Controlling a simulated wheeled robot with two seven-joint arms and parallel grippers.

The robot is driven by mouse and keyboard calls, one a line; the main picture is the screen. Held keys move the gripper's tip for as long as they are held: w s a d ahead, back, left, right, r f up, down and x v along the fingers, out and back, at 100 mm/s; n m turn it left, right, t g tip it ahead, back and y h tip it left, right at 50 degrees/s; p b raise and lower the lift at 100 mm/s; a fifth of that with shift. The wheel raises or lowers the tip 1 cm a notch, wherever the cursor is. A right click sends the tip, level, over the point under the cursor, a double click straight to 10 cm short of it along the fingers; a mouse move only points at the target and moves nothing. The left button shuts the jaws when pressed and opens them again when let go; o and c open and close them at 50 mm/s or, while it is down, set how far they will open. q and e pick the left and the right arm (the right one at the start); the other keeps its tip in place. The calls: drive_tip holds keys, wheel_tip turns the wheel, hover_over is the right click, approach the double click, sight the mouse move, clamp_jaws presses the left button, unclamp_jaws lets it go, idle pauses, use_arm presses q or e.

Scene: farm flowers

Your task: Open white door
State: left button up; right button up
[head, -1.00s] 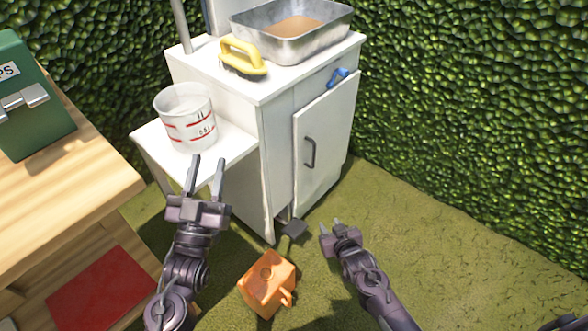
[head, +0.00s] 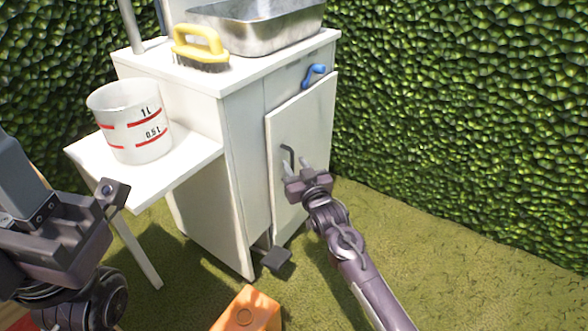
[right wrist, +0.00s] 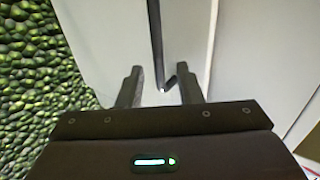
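The white door (head: 302,147) on the front of the white cabinet is in the middle of the head view, close to flush with the cabinet. Its dark bar handle (head: 289,156) is partly hidden by my right gripper (head: 296,168). In the right wrist view the handle (right wrist: 157,45) runs down between the two spread fingers of my right gripper (right wrist: 160,90). The fingers are open, beside the handle's end, and I see no grip on it. My left gripper (head: 60,185) is large at the left edge, partly cut off; its opening is unclear.
A measuring bucket (head: 132,120) stands on the side shelf (head: 190,165). A yellow brush (head: 200,48) and metal tray (head: 262,35) are on the cabinet top. A blue crank (head: 313,75) is above the door. A hedge (head: 450,110) stands right.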

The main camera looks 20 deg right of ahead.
drive_tip(key=shift+w+a, duration=0.1)
drive_tip(key=shift+w, duration=0.6)
clamp_jaws()
